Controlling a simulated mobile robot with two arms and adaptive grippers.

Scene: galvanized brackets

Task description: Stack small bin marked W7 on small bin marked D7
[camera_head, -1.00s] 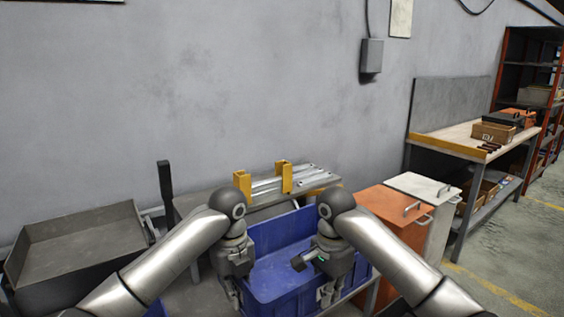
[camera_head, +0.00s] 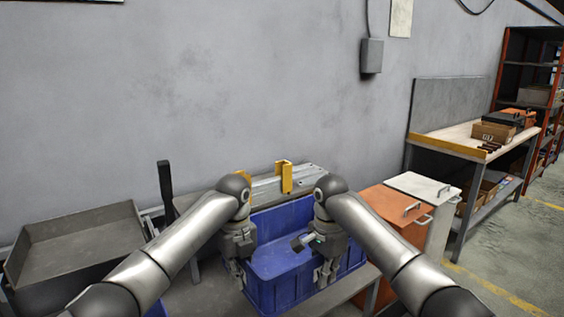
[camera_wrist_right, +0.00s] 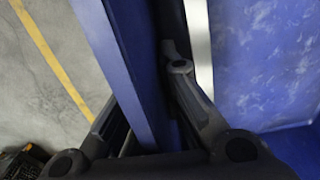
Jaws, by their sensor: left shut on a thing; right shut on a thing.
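A blue bin (camera_head: 284,272) with an open top is between my two grippers in the head view. My left gripper (camera_head: 241,283) is shut on its left wall, and my right gripper (camera_head: 324,279) is shut on its right wall. The right wrist view shows the right gripper's fingers (camera_wrist_right: 150,112) on both sides of the blue wall (camera_wrist_right: 128,60). The bin's inside looks empty where it shows. A small patch of another blue thing (camera_head: 157,309) shows at the bottom edge, behind my left arm. No W7 or D7 mark is readable.
A grey table lies under the bin, with metal brackets and a yellow stop (camera_head: 285,176) at its back. A grey tray (camera_head: 75,247) stands at left. Orange (camera_head: 392,213) and pale (camera_head: 425,187) lidded bins stand close at right. A workbench (camera_head: 455,136) is further right.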

